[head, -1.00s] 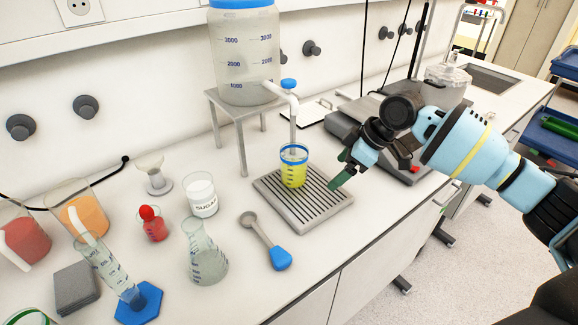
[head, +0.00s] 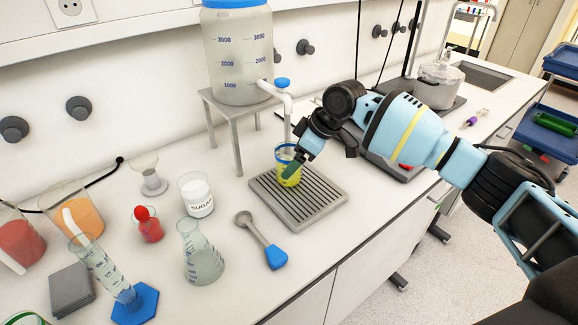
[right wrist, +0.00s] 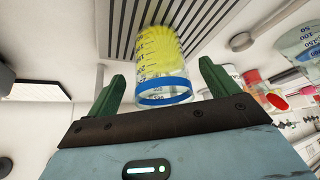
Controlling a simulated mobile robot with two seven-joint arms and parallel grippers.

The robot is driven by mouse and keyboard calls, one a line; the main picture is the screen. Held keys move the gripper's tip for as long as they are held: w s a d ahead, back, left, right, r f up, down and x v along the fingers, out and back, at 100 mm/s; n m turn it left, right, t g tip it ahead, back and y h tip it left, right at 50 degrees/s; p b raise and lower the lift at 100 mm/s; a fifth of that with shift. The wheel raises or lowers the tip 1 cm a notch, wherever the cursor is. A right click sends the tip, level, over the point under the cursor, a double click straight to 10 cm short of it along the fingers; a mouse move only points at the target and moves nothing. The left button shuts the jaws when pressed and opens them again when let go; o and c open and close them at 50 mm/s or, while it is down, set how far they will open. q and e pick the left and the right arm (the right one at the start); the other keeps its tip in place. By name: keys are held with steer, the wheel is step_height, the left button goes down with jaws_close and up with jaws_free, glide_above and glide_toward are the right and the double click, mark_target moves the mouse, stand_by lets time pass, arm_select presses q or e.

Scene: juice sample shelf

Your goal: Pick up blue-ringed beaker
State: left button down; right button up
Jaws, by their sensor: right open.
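The blue-ringed beaker (head: 286,175) holds yellow-green liquid and stands upright on the slotted drip tray (head: 318,205), below the spout of the large water container. My right gripper (head: 294,165) is at the beaker in the head view, with a green finger in front of its right side. In the right wrist view, the beaker's blue rim (right wrist: 163,88) is between the two open green fingers (right wrist: 162,90), with a visible gap on each side. My left gripper is not in view.
The water container (head: 238,55) stands on a grey stand with its spout (head: 286,100) just above the beaker. The counter's front right is clear.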

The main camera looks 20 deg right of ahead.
steer(key=shift+w+a, duration=0.8)
steer(key=shift+a, duration=0.35)
steer(key=shift+w+f, duration=0.1)
steer(key=shift+f, duration=0.45)
steer(key=c, duration=1.2)
steer(key=shift+c, duration=0.2)
